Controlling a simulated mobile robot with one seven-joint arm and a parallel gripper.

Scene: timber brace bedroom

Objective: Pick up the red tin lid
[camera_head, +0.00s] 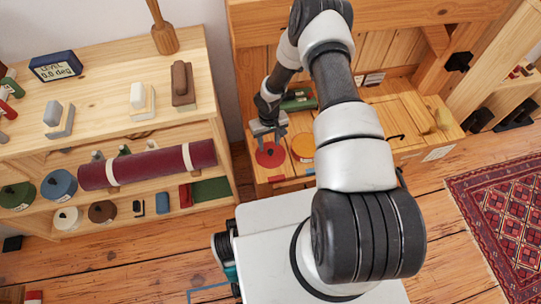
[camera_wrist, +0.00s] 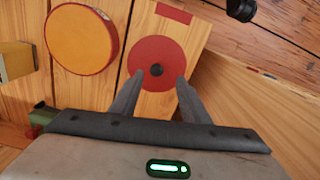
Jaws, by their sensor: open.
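The red tin lid (camera_head: 270,155) is a flat red disc on the wooden surface at the middle of the head view. In the wrist view the red tin lid (camera_wrist: 155,53) has a small dark knob at its centre. My gripper (camera_wrist: 155,82) is open, its two fingers pointing at the near part of the lid, one on each side of the knob's line. In the head view my gripper (camera_head: 268,138) hangs over the lid's far edge. I cannot tell whether the fingertips touch the lid.
An orange disc with a red rim (camera_wrist: 82,39) lies left of the lid in the wrist view. A green object (camera_head: 297,100) lies behind it in the head view. A wooden shelf (camera_head: 95,95) with several items stands left, with a dark red roll (camera_head: 150,165).

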